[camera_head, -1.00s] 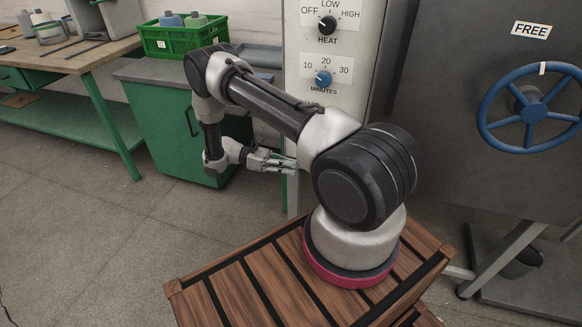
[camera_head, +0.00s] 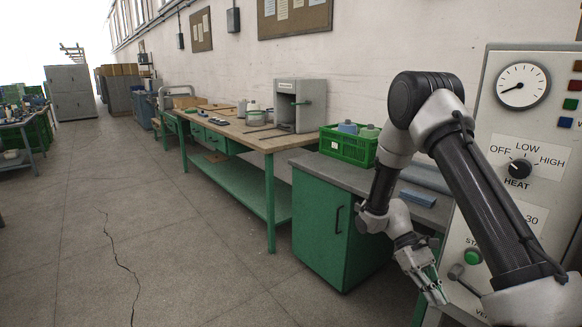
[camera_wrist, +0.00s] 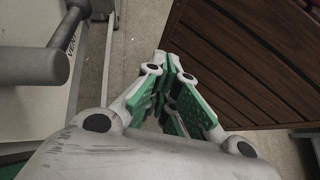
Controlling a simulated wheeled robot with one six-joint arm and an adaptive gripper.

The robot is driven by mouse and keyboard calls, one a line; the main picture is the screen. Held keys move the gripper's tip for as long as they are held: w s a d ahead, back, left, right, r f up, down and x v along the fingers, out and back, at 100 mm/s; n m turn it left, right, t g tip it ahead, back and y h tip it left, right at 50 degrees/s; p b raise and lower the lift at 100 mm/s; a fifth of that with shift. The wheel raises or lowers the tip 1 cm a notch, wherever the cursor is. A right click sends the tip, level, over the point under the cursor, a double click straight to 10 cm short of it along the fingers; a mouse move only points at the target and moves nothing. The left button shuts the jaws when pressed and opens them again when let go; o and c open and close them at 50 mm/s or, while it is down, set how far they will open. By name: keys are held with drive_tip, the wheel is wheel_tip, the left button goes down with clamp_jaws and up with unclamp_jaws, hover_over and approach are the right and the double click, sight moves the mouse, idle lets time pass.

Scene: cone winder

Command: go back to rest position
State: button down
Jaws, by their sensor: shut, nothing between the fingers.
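My gripper (camera_head: 436,288) hangs from the folded arm at the lower right of the head view, in front of the control panel. It is shut and empty. In the wrist view, its green-padded fingers (camera_wrist: 168,62) come together over the floor, beside the brown slatted wooden top (camera_wrist: 245,60). Nothing is held between them.
The control panel (camera_head: 552,115) has a gauge, a heat knob and a green button (camera_head: 473,257). A green cabinet (camera_head: 322,228) and a green crate (camera_head: 350,146) are behind my arm. A workbench (camera_head: 262,141) runs along the wall.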

drive_tip(key=s+r+m+t+y, duration=0.1)
drive_tip(key=s+r+t, duration=0.3)
drive_tip(key=r, duration=0.6)
drive_tip(key=s+r+m+t+y, duration=0.2)
drive_tip(key=s+r+t, duration=0.3)
drive_tip(key=r, duration=0.5)
drive_tip(key=s+r+m+t+y, duration=0.1)
drive_tip(key=s+r+t, duration=0.4)
drive_tip(key=r, duration=0.6)
drive_tip(key=shift+a+m, duration=0.35)
drive_tip(key=shift+m, duration=0.05)
drive_tip(key=shift+s, duration=0.1)
